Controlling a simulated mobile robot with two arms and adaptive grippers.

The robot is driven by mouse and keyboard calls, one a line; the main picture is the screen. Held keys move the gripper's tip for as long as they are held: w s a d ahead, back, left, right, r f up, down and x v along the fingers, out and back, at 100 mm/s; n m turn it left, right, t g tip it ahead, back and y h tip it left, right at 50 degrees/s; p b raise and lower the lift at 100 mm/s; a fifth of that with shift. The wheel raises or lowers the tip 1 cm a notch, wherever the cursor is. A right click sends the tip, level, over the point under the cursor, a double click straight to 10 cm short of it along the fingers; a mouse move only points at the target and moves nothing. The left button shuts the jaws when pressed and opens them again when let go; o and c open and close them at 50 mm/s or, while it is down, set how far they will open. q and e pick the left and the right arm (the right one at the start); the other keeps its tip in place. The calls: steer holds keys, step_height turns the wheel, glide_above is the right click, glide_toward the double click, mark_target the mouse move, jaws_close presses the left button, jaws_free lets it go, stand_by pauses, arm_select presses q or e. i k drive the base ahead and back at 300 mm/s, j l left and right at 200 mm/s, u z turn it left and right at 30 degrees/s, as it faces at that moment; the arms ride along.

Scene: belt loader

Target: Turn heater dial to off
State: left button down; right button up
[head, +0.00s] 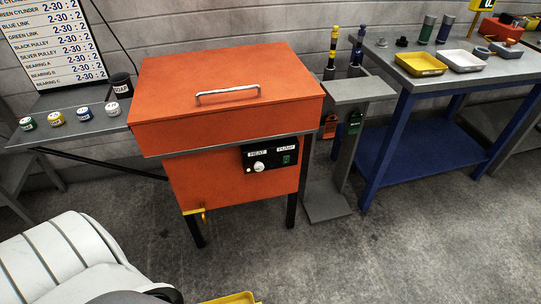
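The heater dial (259,166) is a small round pale knob on a black control panel (285,158). It sits below a white label reading "HEAT", and a "PUMP" label with a green switch is to its right. The panel is on the front of an orange parts washer (220,190) with a closed lid (215,85) and a metal handle. The dial's pointer is too small to read. Neither of my grippers shows in the head view.
A blue bench (425,150) with a yellow tray (420,63) and a white tray (462,60) stands at the right. A grey stand (357,92) is beside the washer. A shelf with small cans (56,118) is at the left. The floor in front is clear at centre right.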

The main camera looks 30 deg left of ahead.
mark_target(259, 167)
steer(key=j+u, duration=0.1)
steer(key=u, duration=1)
